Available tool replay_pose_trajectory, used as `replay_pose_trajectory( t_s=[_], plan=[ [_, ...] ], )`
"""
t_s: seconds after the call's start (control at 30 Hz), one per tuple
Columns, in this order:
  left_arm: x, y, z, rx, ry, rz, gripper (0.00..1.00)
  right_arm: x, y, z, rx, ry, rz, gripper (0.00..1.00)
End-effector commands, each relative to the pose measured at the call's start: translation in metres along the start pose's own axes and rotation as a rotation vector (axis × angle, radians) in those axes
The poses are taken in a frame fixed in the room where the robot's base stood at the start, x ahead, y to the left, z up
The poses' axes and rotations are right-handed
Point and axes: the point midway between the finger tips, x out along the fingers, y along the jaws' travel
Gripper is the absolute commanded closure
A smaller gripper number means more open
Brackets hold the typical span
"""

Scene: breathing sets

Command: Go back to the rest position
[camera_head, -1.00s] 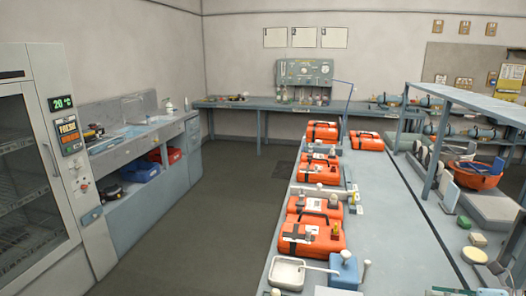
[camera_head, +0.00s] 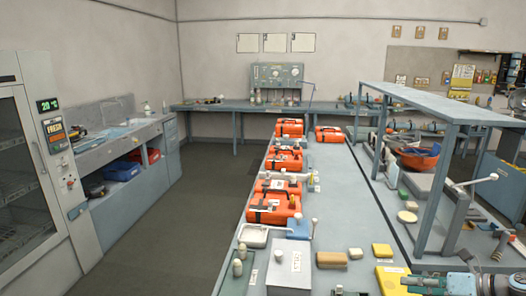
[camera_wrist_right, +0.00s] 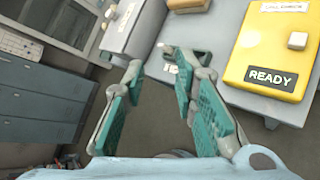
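My right gripper (camera_head: 412,284) shows at the bottom right of the head view, beside the yellow box at the near end of the long bench. In the right wrist view the teal fingers of the right gripper (camera_wrist_right: 160,95) are spread apart with nothing between them. The floor and bench edge show past them. My left gripper is in neither view.
A raised shelf (camera_head: 440,105) stands right. Floor (camera_head: 185,235) left of the bench is clear.

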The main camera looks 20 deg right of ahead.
Motion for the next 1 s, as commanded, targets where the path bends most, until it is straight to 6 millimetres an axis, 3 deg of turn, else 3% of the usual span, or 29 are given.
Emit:
replay_pose_trajectory(
  t_s=[0.17, 0.33, 0.47, 0.57, 0.67, 0.77, 0.87, 0.9, 0.97, 1.0],
  plan=[
    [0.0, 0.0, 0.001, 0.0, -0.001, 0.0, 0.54, -0.008, -0.025, 0.021, 0.145, -0.103, -0.083, 0.74],
    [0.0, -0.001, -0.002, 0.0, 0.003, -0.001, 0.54, -0.02, -0.063, 0.032, 0.34, -0.243, -0.165, 0.74],
    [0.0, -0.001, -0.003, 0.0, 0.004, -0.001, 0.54, -0.034, -0.109, 0.023, 0.567, -0.393, -0.234, 0.74],
    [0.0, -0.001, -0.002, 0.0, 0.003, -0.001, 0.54, -0.044, -0.15, -0.002, 0.78, -0.522, -0.29, 0.74],
    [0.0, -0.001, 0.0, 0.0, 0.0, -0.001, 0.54, -0.054, -0.192, -0.043, 1.006, -0.65, -0.35, 0.74],
    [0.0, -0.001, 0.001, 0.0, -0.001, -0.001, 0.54, -0.061, -0.231, -0.109, 1.257, -0.781, -0.425, 0.74],
    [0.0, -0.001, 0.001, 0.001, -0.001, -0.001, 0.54, -0.063, -0.26, -0.207, 1.547, -0.916, -0.532, 0.74],
    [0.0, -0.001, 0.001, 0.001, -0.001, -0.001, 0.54, -0.06, -0.265, -0.252, 1.661, -0.962, -0.583, 0.74],
    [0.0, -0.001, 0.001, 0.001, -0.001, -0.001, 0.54, -0.054, -0.264, -0.321, 1.815, -1.02, -0.662, 0.74],
    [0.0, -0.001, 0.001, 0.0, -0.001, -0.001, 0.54, -0.048, -0.257, -0.366, 1.913, -1.049, -0.716, 0.74]
  ],
)
